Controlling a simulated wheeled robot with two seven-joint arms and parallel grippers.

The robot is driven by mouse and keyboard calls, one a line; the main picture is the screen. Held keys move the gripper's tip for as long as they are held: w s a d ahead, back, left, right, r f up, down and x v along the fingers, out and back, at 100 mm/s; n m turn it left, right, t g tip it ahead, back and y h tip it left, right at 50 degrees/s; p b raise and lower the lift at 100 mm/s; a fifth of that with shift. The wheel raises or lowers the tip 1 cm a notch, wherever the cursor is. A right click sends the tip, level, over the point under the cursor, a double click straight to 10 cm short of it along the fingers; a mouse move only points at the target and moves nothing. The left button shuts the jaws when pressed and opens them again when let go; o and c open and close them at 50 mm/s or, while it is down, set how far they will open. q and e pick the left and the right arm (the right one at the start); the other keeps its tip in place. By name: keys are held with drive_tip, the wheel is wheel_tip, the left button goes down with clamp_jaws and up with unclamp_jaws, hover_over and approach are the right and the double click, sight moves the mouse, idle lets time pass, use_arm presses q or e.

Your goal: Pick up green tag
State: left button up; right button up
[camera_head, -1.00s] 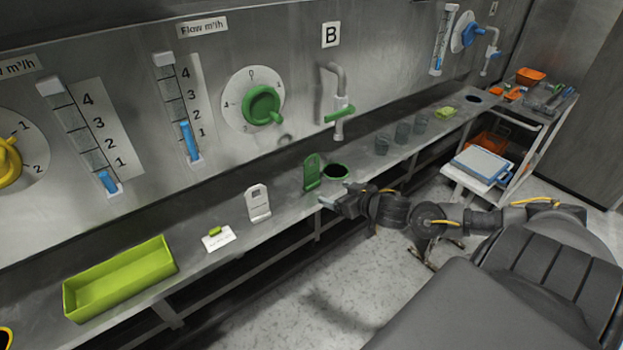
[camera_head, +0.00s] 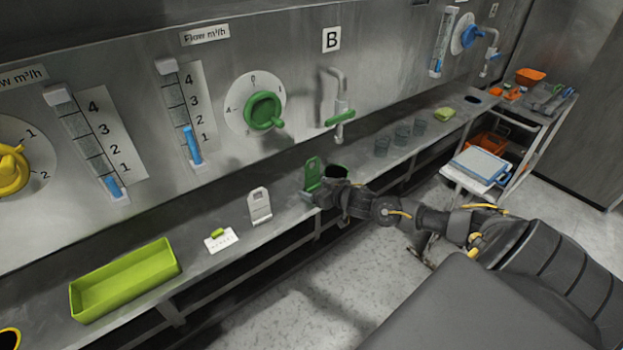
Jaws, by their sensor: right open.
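The green tag (camera_head: 313,171) stands upright on the steel ledge, with a hole near its top. My right gripper (camera_head: 309,193) is open at the foot of the green tag, on its near side, and covers part of its lower end. I cannot tell whether the fingers touch the tag or are around it. My left gripper is not in view.
A white tag (camera_head: 260,206) stands left of the green one. A dark round opening (camera_head: 337,172) is partly behind my gripper. Several glasses (camera_head: 401,136) stand to the right.

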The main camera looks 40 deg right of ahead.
drive_tip(key=shift+w, duration=0.2)
drive_tip(key=shift+s, duration=0.1)
drive_tip(key=c, duration=1.1)
drive_tip(key=shift+o, duration=0.2)
drive_tip(key=shift+r+b, duration=0.3)
drive_tip(key=shift+r, duration=0.1)
drive_tip(key=s+d+r+p, duration=0.3)
drive_tip(key=s+d+r, duration=0.4)
drive_tip(key=s+r, duration=0.4)
drive_tip(key=shift+s+d+r, duration=0.3)
drive_tip(key=shift+d+r, duration=0.1)
drive_tip(key=shift+r, duration=0.2)
